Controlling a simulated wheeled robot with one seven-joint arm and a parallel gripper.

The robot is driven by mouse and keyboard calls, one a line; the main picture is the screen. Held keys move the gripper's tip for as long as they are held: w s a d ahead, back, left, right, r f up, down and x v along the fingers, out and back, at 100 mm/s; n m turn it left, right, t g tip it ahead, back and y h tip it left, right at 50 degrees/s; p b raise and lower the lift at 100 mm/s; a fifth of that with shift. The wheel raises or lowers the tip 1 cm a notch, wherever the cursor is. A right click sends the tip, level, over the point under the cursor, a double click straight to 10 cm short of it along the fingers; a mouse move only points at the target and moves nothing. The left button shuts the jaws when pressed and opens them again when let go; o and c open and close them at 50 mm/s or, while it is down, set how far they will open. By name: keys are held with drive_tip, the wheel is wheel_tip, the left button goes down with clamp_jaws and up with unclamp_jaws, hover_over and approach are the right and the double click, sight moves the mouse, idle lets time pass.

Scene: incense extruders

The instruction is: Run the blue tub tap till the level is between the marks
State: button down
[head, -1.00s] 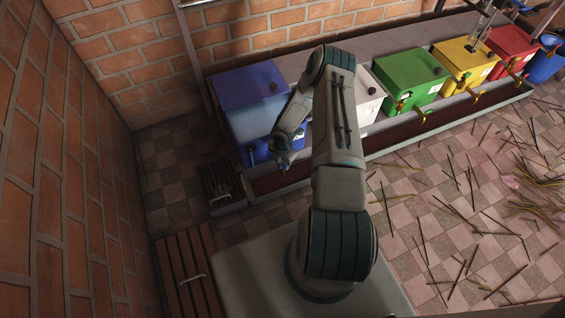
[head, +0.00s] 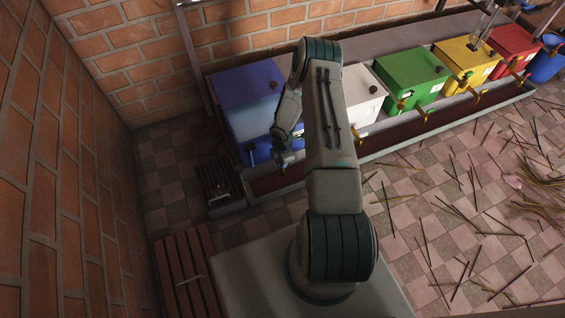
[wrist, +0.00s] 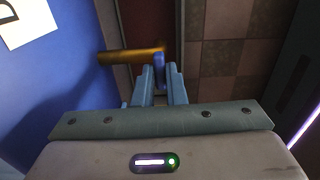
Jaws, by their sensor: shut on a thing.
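The blue tub (head: 246,88) stands at the left end of the row, with a dark knob on its lid. In the wrist view its blue wall (wrist: 50,85) fills the left, with part of a white label (wrist: 27,20). A brass tap (wrist: 125,56) sticks out from that wall. My gripper (wrist: 160,72) is at the tap's outer end, its fingers shut on the tap's blue handle (wrist: 159,63). In the head view my gripper (head: 282,158) is in front of the tub, and my arm covers part of it. I cannot make out the level or the marks.
White (head: 364,92), green (head: 412,75), yellow (head: 466,62) and red (head: 512,48) tubs stand to the right, most with taps over a long trough (head: 385,143). Incense sticks (head: 450,205) litter the right floor. A slatted wooden piece (head: 186,268) lies at lower left.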

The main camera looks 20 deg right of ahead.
idle(0.3)
drive_tip(key=c, duration=1.5)
unclamp_jaws()
drive_tip(key=shift+r, duration=0.1)
wheel_tip(320, 180, up, 14)
drive_tip(key=p, duration=0.4)
